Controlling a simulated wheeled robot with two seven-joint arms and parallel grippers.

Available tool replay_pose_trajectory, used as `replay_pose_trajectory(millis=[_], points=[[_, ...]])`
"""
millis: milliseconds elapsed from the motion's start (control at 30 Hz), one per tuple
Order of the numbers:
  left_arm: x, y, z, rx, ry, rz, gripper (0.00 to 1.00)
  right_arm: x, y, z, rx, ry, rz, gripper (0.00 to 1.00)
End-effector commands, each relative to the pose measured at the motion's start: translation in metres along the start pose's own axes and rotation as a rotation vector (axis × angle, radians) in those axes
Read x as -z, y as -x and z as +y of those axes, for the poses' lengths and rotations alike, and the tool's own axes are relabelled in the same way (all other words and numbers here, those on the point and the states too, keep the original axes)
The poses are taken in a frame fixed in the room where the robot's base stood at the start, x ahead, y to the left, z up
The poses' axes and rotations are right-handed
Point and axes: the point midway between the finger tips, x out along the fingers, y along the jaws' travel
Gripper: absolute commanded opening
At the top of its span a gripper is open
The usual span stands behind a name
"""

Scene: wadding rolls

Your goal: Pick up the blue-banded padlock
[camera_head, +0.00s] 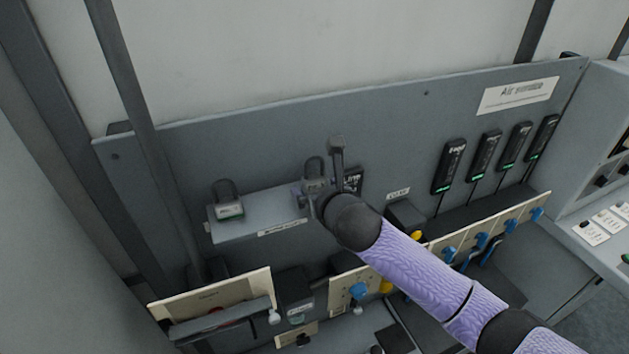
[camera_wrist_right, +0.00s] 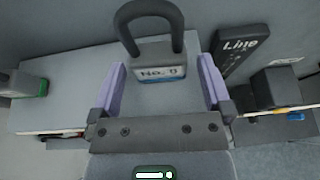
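The blue-banded padlock (camera_wrist_right: 158,62) stands upright on the small grey shelf (camera_head: 255,215), its dark shackle up and its label facing my right wrist camera. In the head view this grey padlock (camera_head: 314,175) is partly hidden behind my right gripper (camera_head: 309,194). In the right wrist view the two lilac fingers of my right gripper (camera_wrist_right: 161,68) are apart, one on each side of the padlock's body. A narrow gap shows between each finger and the body. My left gripper is not in view.
A green-banded padlock (camera_head: 229,206) stands at the shelf's left end. A black "Line" tag (camera_head: 353,181) is on the panel right of the shelf. Below are cream plates with blue handles (camera_head: 358,291). Black modules (camera_head: 449,166) hang at the right.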

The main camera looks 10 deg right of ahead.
Motion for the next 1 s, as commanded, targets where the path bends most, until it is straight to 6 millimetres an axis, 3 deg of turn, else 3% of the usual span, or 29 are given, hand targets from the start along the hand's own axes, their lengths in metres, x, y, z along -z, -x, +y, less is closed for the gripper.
replay_pose_trajectory(millis=[33,67,467,733,1000], points=[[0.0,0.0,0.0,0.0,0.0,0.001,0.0,0.0,0.0,0.0,0.0,0.0,0.0,0.92],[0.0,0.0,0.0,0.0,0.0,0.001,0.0,0.0,0.0,0.0,0.0,0.0,0.0,0.85],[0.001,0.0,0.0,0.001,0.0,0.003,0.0,0.0,0.0,0.0,0.0,0.0,0.0,0.0],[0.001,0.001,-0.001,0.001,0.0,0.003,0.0,-0.008,0.003,0.0,0.0,0.001,-0.005,0.0],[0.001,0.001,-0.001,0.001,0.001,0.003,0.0,-0.071,0.029,-0.001,0.001,0.002,-0.007,0.0]])
